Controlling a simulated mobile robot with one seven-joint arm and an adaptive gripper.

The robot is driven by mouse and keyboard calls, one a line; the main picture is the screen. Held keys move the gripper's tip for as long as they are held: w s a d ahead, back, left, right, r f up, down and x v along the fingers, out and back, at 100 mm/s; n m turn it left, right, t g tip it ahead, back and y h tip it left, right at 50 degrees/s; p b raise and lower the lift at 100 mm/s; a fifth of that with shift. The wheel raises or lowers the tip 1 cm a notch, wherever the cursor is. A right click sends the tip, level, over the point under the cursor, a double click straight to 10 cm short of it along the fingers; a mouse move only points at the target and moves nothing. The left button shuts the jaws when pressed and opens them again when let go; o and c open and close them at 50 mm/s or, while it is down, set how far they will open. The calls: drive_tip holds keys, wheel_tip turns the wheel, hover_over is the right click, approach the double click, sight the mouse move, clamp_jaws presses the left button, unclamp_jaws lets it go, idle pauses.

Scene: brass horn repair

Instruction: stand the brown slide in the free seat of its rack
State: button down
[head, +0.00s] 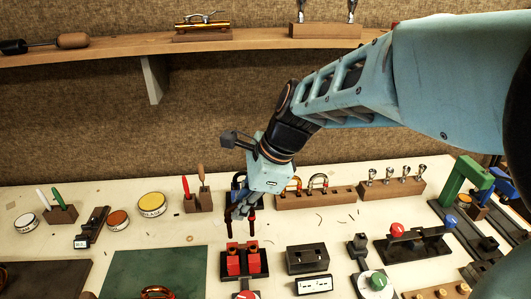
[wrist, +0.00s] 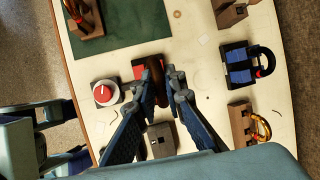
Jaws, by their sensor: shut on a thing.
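My gripper (head: 243,210) is shut on the brown slide, which shows as a dark brown piece (wrist: 153,78) between the fingertips in the wrist view. In the head view the fingers largely hide it. Its dark legs (head: 252,226) point down over a black holder (head: 230,270) with two red blocks. I cannot tell whether they touch the blocks. A wooden rack (head: 325,200) stands farther back to the right, holding brass and silver U-shaped slides at its left part; its right part looks bare. Its near end shows in the wrist view (wrist: 238,118).
A blue-padded holder with a dark U-shaped piece (wrist: 240,65) stands behind my gripper. A dark block (head: 307,260), a red-knobbed button (wrist: 103,93) and a green mat (head: 150,270) lie around. A block with silver mouthpieces (head: 390,190) is at the back right.

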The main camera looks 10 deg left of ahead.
drive_tip(key=shift+r, duration=0.1)
drive_tip(key=shift+r+p, duration=3.55)
drive_tip(key=shift+r, duration=0.2)
